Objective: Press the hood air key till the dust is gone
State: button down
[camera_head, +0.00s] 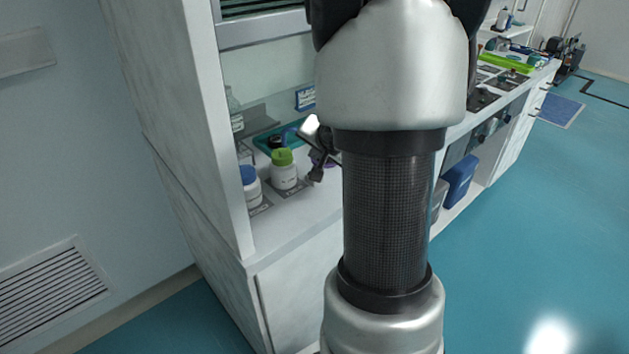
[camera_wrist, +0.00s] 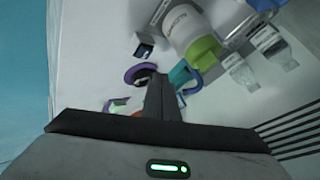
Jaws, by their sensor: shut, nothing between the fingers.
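My gripper (camera_head: 316,174) is partly hidden behind my own arm in the head view. It points down inside the hood (camera_head: 246,218), low over the white worktop, to the right of a white bottle with a green cap (camera_head: 284,170). In the wrist view my gripper (camera_wrist: 156,80) has its fingers together with nothing between them. The fingertips overlap a purple ring-shaped item (camera_wrist: 138,72) in the picture; I cannot tell whether they touch it. I cannot make out the air key for certain, and no dust is clear.
A white bottle with a blue cap (camera_head: 251,187) stands near the hood's left side wall. The green-capped bottle also shows in the wrist view (camera_wrist: 182,27). A teal tray (camera_head: 266,142) lies behind the bottles. Blue floor is open on the right.

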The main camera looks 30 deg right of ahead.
jog(key=shift+f+b, duration=0.95)
jog(key=shift+f, duration=0.3)
dwell(1.1)
jog(key=shift+f+b, duration=0.4)
jog(key=shift+b, duration=0.25)
jog(key=shift+f+b, duration=0.45)
jog(key=shift+b, duration=0.15)
dwell(0.4)
jog(key=shift+r, duration=0.15)
jog(key=shift+r+p, duration=0.65)
jog(key=shift+r, duration=0.1)
jog(key=shift+r, duration=0.1)
notch_tip(320, 180, up, 5)
jog(key=p, duration=0.4)
